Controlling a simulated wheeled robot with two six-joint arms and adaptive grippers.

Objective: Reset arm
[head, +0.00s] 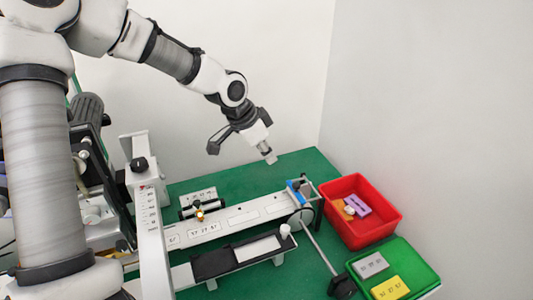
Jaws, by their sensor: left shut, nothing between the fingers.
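My left arm comes in from the upper left, and its gripper (269,157) hangs above the back of the green table (290,167). The gripper is shut and holds nothing. It is apart from the machine and from the bins below it. My right gripper does not show in the head view.
A coder machine with a long white rail (240,216) runs across the table below the gripper. A red bin (388,226) with small purple and orange pieces stands on the right. A green bin (424,268) with grey and yellow labelled plates is in front of it. Plain walls stand behind.

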